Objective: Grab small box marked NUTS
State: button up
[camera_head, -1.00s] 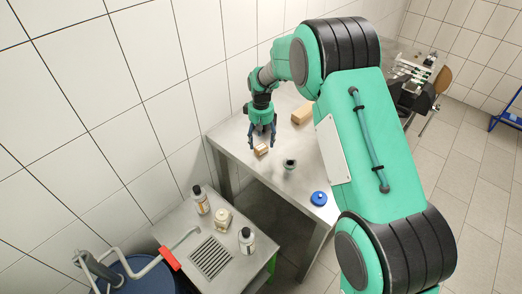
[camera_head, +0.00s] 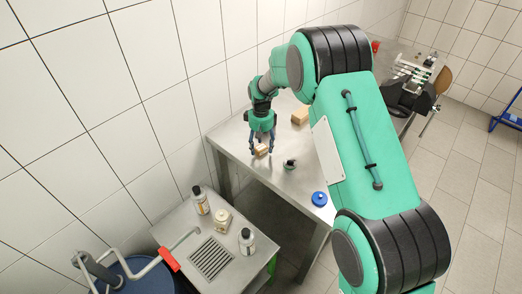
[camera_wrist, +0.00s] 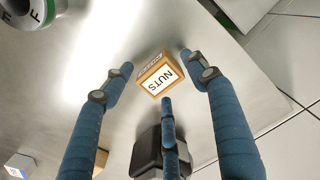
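The small box marked NUTS (camera_wrist: 157,77) is a brown box with white labels, lying on the steel table; the lettering reads tilted in the wrist view. In the head view it shows as a small tan box (camera_head: 261,151) near the table's left edge. My gripper (camera_wrist: 157,82) is open, with three blue fingers spread around the box: one on each side and one below it in the picture. No finger clearly touches it. In the head view my gripper (camera_head: 261,150) points down over the box, and its fingers partly hide it.
A larger tan box (camera_head: 300,116) stands behind on the steel table (camera_head: 235,140). A small dark-and-green round item (camera_head: 289,164) and a blue round item (camera_head: 319,199) lie to the right. A lower bench (camera_head: 180,222) in front holds bottles (camera_head: 200,200). The tiled wall is close at left.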

aim_at(261, 148)
jog(key=c, duration=1)
jog(key=shift+r, duration=0.1)
jog(key=shift+r, duration=0.6)
jog(key=shift+s+r+p, duration=0.2)
jog(key=shift+r, duration=0.4)
jog(key=shift+s+r+p, duration=0.15)
jog(key=shift+s+r, duration=0.05)
jog(key=shift+r, duration=0.35)
jog(key=s+d, duration=0.1)
jog(key=s, duration=0.4)
jog(key=s+d+r, duration=0.1)
jog(key=s, duration=0.4)
jog(key=s+d+p, duration=0.1)
jog(key=s, duration=0.4)
jog(key=shift+d+r, duration=0.1)
jog(key=shift+r, duration=0.05)
